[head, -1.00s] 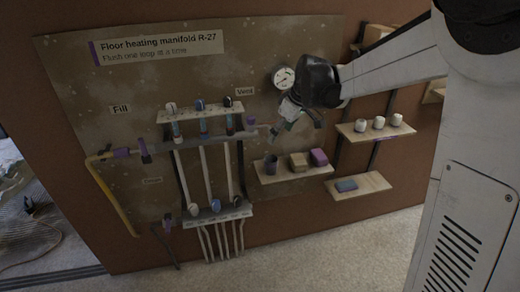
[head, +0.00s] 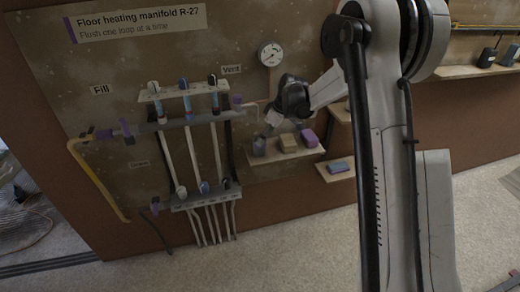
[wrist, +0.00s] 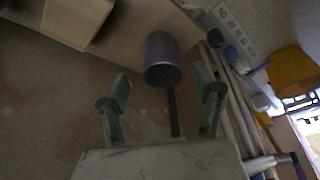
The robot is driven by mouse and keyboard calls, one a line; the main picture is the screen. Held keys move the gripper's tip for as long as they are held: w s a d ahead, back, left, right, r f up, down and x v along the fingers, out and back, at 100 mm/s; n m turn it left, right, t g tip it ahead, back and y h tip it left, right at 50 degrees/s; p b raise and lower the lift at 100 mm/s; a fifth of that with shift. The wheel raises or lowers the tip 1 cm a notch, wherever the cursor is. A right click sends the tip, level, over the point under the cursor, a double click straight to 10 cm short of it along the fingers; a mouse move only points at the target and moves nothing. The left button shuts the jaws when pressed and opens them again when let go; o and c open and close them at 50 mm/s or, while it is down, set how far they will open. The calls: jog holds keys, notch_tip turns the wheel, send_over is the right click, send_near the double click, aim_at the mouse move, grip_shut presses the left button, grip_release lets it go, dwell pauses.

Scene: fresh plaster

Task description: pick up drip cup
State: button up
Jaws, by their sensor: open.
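The drip cup is a dark grey cup with a purple tint; in the head view (head: 259,147) it stands at the left end of a small wooden shelf (head: 292,156). In the wrist view the cup (wrist: 162,58) lies just beyond the fingertips, roughly centred between them. My gripper (wrist: 162,82) is open, with green-padded fingers spread on either side of the space before the cup, and holds nothing. In the head view my gripper (head: 268,127) hangs just above the cup. Whether the fingers touch the cup cannot be told.
A tan block (head: 288,142) and a purple block (head: 308,137) share the shelf to the cup's right. The manifold with its pipes (head: 205,115) stands close on the left. A gauge (head: 271,54) is above. A lower shelf holds a blue-topped block (head: 338,166).

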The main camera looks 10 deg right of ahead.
jog(key=shift+b+x, duration=0.55)
jog(key=shift+x, duration=3.05)
jog(key=shift+s+d, duration=0.1)
jog(key=shift+s, duration=0.1)
jog(key=c, duration=1.2)
jog(key=shift+o, duration=0.2)
jog(key=shift+r, duration=0.1)
